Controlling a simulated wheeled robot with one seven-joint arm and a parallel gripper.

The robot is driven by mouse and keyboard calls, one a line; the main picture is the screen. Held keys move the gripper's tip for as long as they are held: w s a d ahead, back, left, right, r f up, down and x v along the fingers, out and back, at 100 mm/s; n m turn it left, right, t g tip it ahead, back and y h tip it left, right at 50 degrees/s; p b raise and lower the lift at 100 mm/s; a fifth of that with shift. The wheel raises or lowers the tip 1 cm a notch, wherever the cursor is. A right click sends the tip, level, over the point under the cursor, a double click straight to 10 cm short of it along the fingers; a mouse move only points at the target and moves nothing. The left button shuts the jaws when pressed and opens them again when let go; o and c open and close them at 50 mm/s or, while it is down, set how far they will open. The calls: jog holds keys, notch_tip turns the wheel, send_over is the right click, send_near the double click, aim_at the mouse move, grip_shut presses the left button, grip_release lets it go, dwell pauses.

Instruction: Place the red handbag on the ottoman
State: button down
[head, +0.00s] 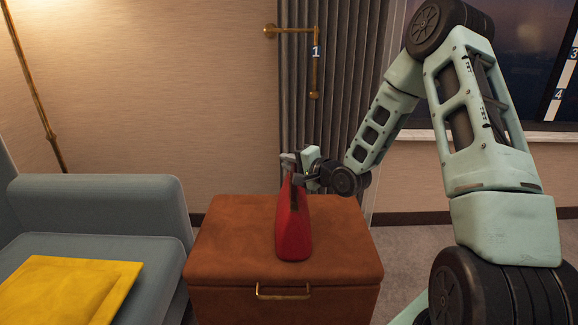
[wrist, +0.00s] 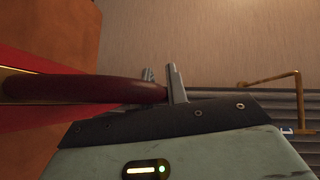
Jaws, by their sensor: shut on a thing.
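The red handbag (head: 293,228) stands upright on the brown ottoman (head: 230,245), near the middle of its top, in the head view. Its base appears to touch the ottoman. My gripper (head: 297,165) is at the top of the bag, shut on its handle. In the wrist view the dark red handle (wrist: 90,89) runs to my gripper fingers (wrist: 163,84), with the red bag body at the left. The exact contact under the bag is hard to see.
A grey sofa (head: 110,200) with a yellow cushion (head: 75,288) stands left of the ottoman. A grey curtain (head: 297,130) and a brass wall rail (head: 316,70) are behind it. A brass handle (head: 283,292) is on the ottoman's front. Carpet is free at the right.

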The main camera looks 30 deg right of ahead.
jog(key=c, duration=1.4)
grip_release()
